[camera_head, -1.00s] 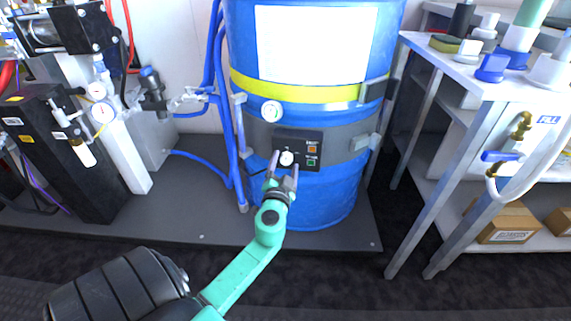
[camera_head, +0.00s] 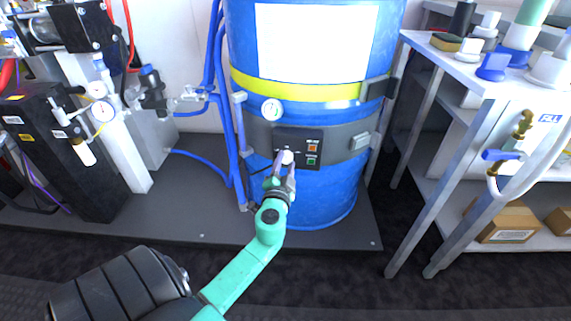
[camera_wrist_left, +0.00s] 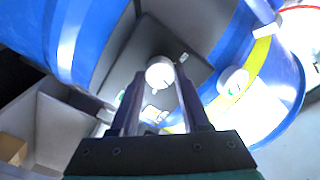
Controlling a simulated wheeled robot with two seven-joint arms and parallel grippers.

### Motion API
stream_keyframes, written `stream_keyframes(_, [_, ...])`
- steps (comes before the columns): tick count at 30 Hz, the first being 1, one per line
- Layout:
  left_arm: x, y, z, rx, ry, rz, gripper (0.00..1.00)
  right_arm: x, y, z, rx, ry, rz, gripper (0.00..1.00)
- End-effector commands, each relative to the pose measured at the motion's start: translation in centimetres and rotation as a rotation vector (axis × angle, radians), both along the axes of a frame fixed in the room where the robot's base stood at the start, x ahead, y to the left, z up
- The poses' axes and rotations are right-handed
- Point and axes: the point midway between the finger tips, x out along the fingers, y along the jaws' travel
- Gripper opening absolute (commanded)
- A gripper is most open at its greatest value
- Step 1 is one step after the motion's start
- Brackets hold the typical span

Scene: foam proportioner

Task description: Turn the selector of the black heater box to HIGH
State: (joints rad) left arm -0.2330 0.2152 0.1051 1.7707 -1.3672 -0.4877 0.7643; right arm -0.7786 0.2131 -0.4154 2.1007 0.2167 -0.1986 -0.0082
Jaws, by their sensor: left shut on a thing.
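The black heater box (camera_head: 298,137) is on the grey band low on the blue drum. Its white round selector knob (camera_head: 287,157) sits at the lower left of its face, left of an orange and a green indicator. My left gripper (camera_head: 281,163) reaches up from below and is shut on the knob. In the left wrist view the knob (camera_wrist_left: 159,73) shows between the tips of the two fingers, against the dark box (camera_wrist_left: 186,48). I cannot read which setting the knob points to. My right gripper is not in view.
The blue drum (camera_head: 310,205) stands on a dark platform (camera_head: 190,205). A gauge (camera_head: 271,110) sits above the box. Blue hoses (camera_head: 222,110) run down at left. A metal shelf table (camera_head: 455,72) stands close at right.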

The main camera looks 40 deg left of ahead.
Motion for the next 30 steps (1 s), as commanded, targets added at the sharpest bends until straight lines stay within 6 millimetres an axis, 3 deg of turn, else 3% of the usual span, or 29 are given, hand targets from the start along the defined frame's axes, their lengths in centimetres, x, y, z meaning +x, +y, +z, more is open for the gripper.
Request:
stream_keyframes(21, [0.03,-0.14,-0.13,0.549,0.335,-0.003,0.0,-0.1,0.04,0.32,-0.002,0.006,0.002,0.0])
stream_keyframes(30, [0.01,-0.14,-0.26,0.703,0.43,-0.003,0.0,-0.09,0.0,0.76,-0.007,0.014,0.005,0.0])
